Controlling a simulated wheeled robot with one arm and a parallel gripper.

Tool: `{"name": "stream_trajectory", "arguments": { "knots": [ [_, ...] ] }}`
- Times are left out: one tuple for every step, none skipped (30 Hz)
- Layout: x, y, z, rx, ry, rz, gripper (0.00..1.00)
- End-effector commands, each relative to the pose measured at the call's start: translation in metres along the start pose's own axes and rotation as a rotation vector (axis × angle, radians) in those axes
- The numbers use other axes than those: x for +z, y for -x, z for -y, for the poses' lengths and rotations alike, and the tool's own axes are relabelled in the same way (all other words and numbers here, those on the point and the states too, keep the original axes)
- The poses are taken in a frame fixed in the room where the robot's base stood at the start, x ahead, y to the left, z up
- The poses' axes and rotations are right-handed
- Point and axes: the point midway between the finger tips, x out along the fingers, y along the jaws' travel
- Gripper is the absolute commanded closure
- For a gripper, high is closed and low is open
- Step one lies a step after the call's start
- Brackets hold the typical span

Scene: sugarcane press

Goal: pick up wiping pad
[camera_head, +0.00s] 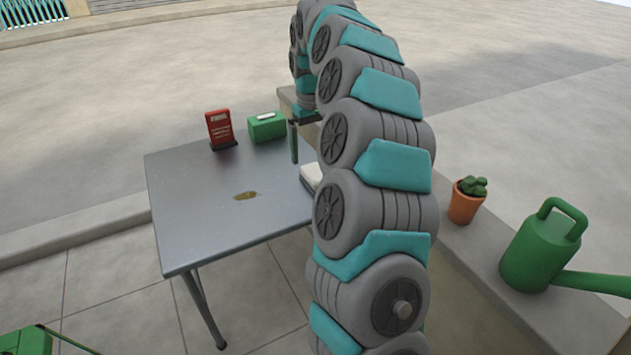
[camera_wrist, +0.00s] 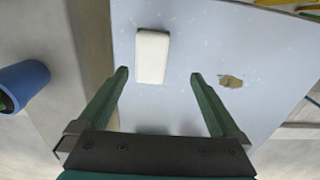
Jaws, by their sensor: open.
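The wiping pad appears to be the white rounded block (camera_wrist: 152,57) lying flat on the table, close to its edge, in the wrist view. In the head view a white piece (camera_head: 311,175) shows at the table's right side, mostly hidden behind my arm. My gripper (camera_wrist: 160,75) is open and empty. Its two green fingers point toward the pad, one to each side of its near end in the picture, and the pad lies beyond the fingertips. In the head view my gripper (camera_head: 294,142) hangs above the table's far right part, partly hidden by the arm.
The grey table (camera_head: 190,215) carries a brown stain (camera_head: 245,196), a red sign (camera_head: 220,129) and a green box (camera_head: 267,128). A ledge at right holds a potted plant (camera_head: 465,201) and a green watering can (camera_head: 540,250). A blue pot (camera_wrist: 22,82) is left in the wrist view.

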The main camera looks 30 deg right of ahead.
Motion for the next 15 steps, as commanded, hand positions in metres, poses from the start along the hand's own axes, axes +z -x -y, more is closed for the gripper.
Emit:
{"name": "stream_trajectory", "arguments": {
  "knots": [
    [-0.004,-0.005,-0.007,0.005,-0.009,0.003,0.0],
    [-0.005,-0.007,-0.009,0.007,-0.012,0.004,0.0],
    [-0.006,-0.008,-0.012,0.009,-0.016,0.004,0.0],
    [-0.007,-0.009,-0.014,0.01,-0.017,0.004,0.0],
    [-0.007,-0.011,-0.015,0.01,-0.018,0.004,0.0],
    [-0.007,-0.014,-0.015,0.01,-0.019,0.005,0.0],
    [-0.007,-0.017,-0.015,0.01,-0.02,0.006,0.0],
    [-0.006,-0.02,-0.015,0.009,-0.02,0.007,0.0],
    [-0.006,-0.024,-0.015,0.008,-0.02,0.007,0.0],
    [-0.006,-0.027,-0.015,0.008,-0.02,0.006,0.0],
    [-0.007,-0.03,-0.015,0.009,-0.02,0.004,0.0],
    [-0.007,-0.033,-0.016,0.009,-0.02,0.003,0.0],
    [-0.007,-0.035,-0.016,0.009,-0.019,0.003,0.0],
    [-0.007,-0.037,-0.015,0.01,-0.019,0.003,0.0],
    [-0.006,-0.04,-0.015,0.009,-0.019,0.003,0.0]
  ]
}}
